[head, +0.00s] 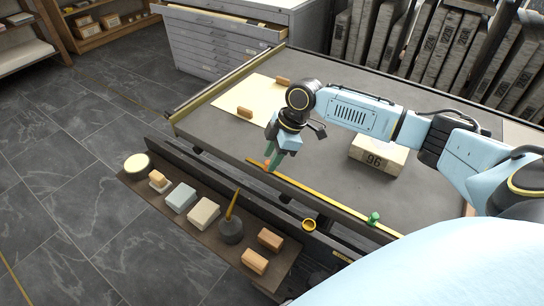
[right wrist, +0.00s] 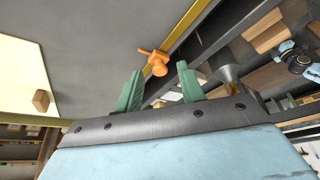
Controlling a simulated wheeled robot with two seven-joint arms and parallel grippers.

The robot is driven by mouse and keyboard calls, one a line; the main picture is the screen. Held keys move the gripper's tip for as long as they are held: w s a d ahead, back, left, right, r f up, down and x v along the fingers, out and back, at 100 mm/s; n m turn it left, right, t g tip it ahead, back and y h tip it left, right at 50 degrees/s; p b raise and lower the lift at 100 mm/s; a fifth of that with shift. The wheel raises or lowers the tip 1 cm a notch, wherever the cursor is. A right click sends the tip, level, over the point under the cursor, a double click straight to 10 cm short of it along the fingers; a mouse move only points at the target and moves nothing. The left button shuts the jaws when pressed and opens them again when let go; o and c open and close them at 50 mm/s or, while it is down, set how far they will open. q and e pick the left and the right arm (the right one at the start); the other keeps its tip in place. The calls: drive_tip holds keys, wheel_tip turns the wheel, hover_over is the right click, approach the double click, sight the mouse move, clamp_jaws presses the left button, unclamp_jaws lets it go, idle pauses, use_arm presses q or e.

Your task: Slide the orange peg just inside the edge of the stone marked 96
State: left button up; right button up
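The orange peg (head: 267,162) stands at the yellow strip (head: 315,189) along the front edge of the grey table, at the strip's left end. It also shows in the right wrist view (right wrist: 157,62), just beyond the fingertips and in line with the gap. My right gripper (head: 273,167) points down over it; its green fingers (right wrist: 158,86) are open and empty. The stone marked 96 (head: 377,158) is a pale block lying on the table to the right, under my right forearm. My left gripper is not seen in the head view.
A green peg (head: 374,217) stands farther right on the strip. A cream sheet (head: 230,107) with two small wooden blocks lies at back left. A lower shelf (head: 190,235) in front holds several blocks, a brush and a round tin. The table between strip and stone is clear.

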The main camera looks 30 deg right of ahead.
clamp_jaws()
idle(0.3)
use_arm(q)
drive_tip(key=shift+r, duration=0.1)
use_arm(e)
drive_tip(key=shift+s, duration=0.1)
